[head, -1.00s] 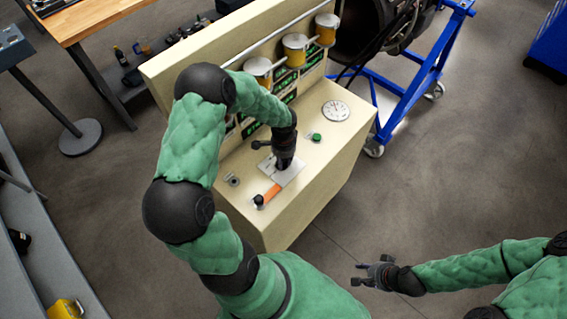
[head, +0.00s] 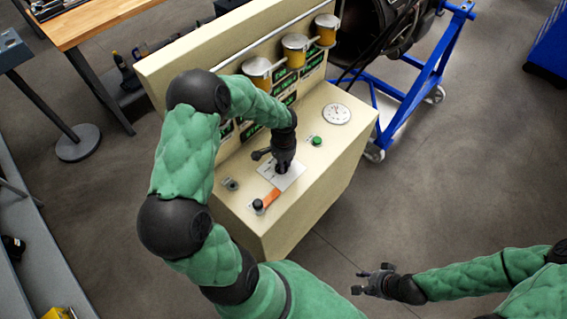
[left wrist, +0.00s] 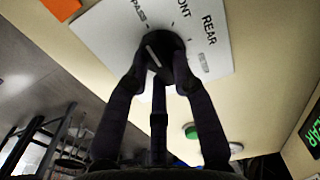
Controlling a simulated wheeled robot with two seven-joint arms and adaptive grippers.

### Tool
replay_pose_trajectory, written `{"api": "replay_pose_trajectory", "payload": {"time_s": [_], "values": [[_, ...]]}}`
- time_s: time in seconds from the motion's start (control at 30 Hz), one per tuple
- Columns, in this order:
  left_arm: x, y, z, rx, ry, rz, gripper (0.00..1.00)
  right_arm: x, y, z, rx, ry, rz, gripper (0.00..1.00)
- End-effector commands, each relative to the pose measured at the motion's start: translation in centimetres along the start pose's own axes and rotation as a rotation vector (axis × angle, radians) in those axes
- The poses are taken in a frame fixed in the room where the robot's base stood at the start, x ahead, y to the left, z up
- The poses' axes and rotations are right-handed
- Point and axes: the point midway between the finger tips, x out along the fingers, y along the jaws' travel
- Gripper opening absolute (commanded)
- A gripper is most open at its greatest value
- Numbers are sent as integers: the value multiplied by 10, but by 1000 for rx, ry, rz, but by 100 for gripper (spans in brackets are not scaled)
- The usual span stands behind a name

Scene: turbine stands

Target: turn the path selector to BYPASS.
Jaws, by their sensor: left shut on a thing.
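The path selector is a round dark knob (left wrist: 163,48) with a white pointer line, on a pale label plate (left wrist: 105,30). The plate also shows in the head view (head: 294,178) on the console top. In the left wrist view the labels read partly "PASS", "ONT" and "REAR"; the pointer line slants toward the upper left, near the "PASS" side. My left gripper (head: 282,170) points down over the plate, its fingers (left wrist: 160,72) shut around the knob. The gripper hides the knob in the head view. My right gripper (head: 364,281) is open and empty, away from the console.
An orange-marked black knob (head: 259,204), a small metal switch (head: 231,184), a green button (head: 316,141) and a round dial (head: 337,113) sit around the plate. A blue wheeled stand (head: 425,65) is behind right.

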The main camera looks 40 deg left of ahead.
Motion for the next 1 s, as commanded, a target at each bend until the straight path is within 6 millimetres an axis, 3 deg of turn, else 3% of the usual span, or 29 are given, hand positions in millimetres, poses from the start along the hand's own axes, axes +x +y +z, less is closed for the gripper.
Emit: {"api": "replay_pose_trajectory", "payload": {"time_s": [0.17, 0.2, 0.27, 0.67, 0.77, 1.0], "values": [[-1, -1, 0, -3, 1, -1, 0, 0, 0, 0, 0, 0, 0, 39], [-1, -1, 0, -3, 1, -1, 36, 0, 0, 0, 0, 0, 0, 39], [-1, -1, 0, -2, 1, -1, 49, 0, 0, 0, 0, 0, 0, 39], [-4, 0, 0, 0, 1, -1, 49, 0, 0, 0, 0, 0, 0, 39], [-15, 0, -1, 0, 2, -1, 49, 0, 0, 0, 0, 0, 0, 39], [-61, -1, -1, -1, 5, -2, 49, 0, 0, 0, 0, 0, 0, 39]]}}
